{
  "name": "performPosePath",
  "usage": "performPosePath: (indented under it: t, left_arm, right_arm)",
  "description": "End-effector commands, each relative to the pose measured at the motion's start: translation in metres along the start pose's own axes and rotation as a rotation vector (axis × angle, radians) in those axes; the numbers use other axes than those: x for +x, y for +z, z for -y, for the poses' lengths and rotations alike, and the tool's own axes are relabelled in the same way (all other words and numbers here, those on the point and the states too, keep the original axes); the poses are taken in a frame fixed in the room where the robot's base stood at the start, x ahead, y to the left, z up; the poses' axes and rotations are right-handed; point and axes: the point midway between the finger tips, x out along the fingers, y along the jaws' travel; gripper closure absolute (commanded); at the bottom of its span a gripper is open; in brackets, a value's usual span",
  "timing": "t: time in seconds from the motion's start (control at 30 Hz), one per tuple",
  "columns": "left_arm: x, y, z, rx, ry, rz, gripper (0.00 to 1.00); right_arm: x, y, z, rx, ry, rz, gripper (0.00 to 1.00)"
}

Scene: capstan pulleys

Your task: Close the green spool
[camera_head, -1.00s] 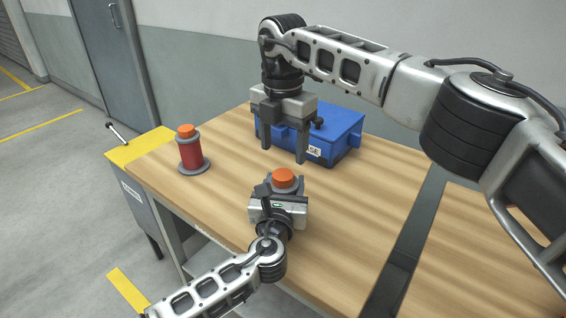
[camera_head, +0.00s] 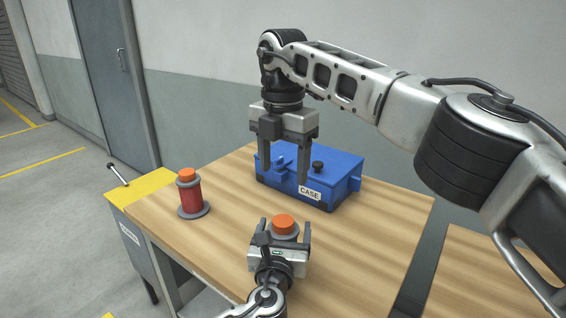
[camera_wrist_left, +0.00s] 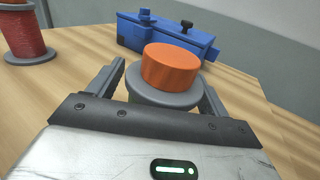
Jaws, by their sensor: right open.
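A spool with an orange cap (camera_head: 284,223) on its grey upper flange stands on the table. Its body is almost wholly hidden, so its colour is hard to tell. The left wrist view shows the orange cap (camera_wrist_left: 171,68) resting on the grey flange (camera_wrist_left: 165,97). My left gripper (camera_head: 285,236) is open, low at the near side of this spool, one finger on each side. The fingers look apart from the flange. My right gripper (camera_head: 283,172) is open and empty, pointing down in front of the blue case.
A red spool (camera_head: 190,197) with an orange cap stands at the table's left. A blue case (camera_head: 335,180) labelled CASE sits at the back. The wooden table (camera_head: 370,235) is bare to the right. A yellow-topped cabinet (camera_head: 140,188) adjoins the left end.

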Motion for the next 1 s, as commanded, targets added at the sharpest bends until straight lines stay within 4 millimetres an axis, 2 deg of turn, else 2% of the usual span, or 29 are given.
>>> performPosePath:
  t: [0.13,0.27,0.7,0.83,1.0]
  left_arm:
    - [-0.003,0.000,0.000,-0.001,-0.001,0.000,0.21]
    - [-0.019,0.000,0.001,-0.002,-0.002,-0.001,0.21]
    - [-0.121,-0.002,0.000,-0.001,-0.002,-0.003,0.21]
    - [-0.142,-0.001,0.000,-0.001,0.000,-0.002,0.21]
    - [-0.157,-0.001,0.000,0.000,0.000,0.000,0.21]
  right_arm:
    - [0.000,0.000,0.000,0.000,0.000,0.000,0.36]
    - [-0.002,0.000,0.000,0.000,0.000,0.000,0.36]
    - [0.000,0.000,0.000,0.000,0.000,0.000,0.36]
    - [0.001,0.000,0.000,0.000,0.000,0.000,0.36]
    - [0.002,0.000,0.000,0.000,0.000,0.000,0.36]
